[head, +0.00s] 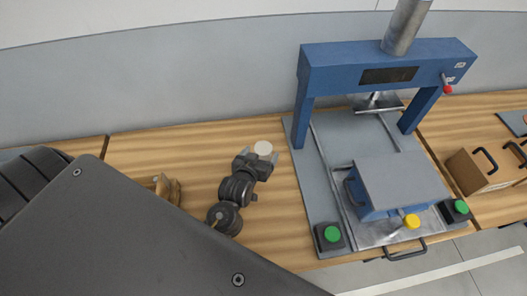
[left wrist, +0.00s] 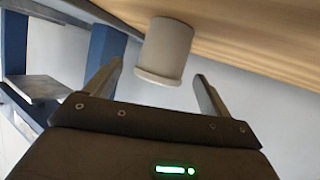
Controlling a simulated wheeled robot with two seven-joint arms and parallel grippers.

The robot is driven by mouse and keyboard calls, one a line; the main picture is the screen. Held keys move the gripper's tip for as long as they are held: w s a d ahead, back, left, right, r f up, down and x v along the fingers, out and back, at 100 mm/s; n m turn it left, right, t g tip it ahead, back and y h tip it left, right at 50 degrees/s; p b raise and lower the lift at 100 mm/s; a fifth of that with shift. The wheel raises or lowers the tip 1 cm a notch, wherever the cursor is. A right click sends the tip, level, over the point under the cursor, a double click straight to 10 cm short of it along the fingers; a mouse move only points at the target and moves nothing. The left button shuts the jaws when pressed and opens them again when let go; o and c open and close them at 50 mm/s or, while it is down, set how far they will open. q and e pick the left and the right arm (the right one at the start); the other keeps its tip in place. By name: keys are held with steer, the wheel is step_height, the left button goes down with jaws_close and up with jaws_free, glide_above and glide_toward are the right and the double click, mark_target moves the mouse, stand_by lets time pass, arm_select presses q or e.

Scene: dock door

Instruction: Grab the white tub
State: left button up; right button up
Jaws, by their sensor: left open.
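In the left wrist view the tub (left wrist: 165,50) is a plain off-white cylinder with a wider rim, ahead of and between the open fingertips (left wrist: 160,72). My right gripper is not in view.
A blue press (head: 385,62) stands right of the tub, with a blue box (head: 400,185) on its base plate and green and yellow buttons in front. A cardboard-brown box (head: 478,172) is at the far right. A small wooden item (head: 168,188) lies left on the bench (head: 205,160).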

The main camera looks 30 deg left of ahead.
mark_target(265, 147)
arm_select(q)
steer(key=shift+r, duration=0.1)
steer(key=p+x, duration=0.1)
steer(key=x, duration=0.3)
steer(key=shift+w+a+p, duration=0.1)
steer(key=shift+w+p, duration=0.2)
steer(key=shift+w, duration=0.25)
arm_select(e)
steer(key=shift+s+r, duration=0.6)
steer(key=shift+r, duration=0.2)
arm_select(q)
steer(key=shift+c, duration=0.3)
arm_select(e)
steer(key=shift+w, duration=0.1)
arm_select(q)
steer(key=shift+c, duration=1.2)
steer(key=c, duration=0.8)
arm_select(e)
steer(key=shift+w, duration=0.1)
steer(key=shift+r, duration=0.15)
